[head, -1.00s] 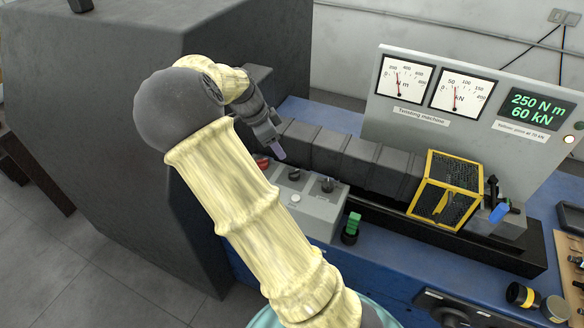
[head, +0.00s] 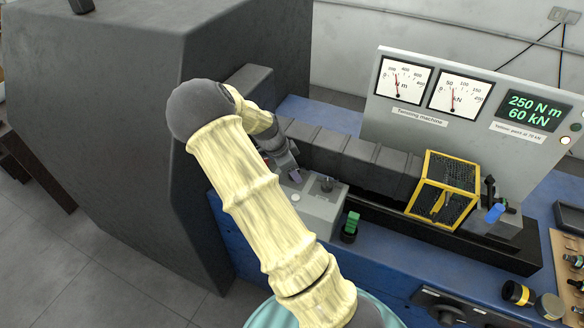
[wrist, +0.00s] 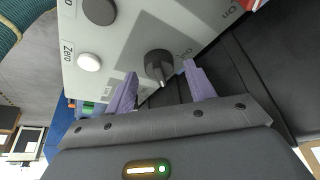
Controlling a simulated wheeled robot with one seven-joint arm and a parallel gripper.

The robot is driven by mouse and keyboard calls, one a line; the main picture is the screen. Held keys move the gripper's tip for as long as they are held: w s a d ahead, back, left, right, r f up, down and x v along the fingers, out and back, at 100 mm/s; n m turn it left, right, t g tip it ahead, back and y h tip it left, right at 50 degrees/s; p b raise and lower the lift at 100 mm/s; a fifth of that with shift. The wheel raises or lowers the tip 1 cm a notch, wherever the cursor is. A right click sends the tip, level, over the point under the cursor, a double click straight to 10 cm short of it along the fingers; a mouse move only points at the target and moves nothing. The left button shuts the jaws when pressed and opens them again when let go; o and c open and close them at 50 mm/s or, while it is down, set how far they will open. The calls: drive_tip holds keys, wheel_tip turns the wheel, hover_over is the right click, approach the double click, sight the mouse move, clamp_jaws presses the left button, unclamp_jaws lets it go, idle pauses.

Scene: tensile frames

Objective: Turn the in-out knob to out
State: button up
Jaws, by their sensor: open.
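The dark in-out knob (wrist: 158,65) is on the grey control panel (wrist: 125,50), between my two purple fingers in the wrist view. A partly covered label that seems to read "Out" is just right of it. A pale mark on the knob faces the bottom of the picture. My gripper (wrist: 160,70) is open, one finger on either side of the knob; I cannot tell whether they touch it. In the head view my gripper (head: 296,176) is low over the control panel (head: 318,212) and covers part of it.
A white Zero button (wrist: 89,62) and a dark round control (wrist: 100,10) are on the panel. In the head view a dark knob (head: 327,184) shows right of my gripper, and a green-topped part (head: 350,226) beside the panel. The dark machine body (head: 370,165) is behind.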

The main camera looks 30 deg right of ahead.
drive_tip(key=c, duration=1)
drive_tip(key=shift+o, duration=0.2)
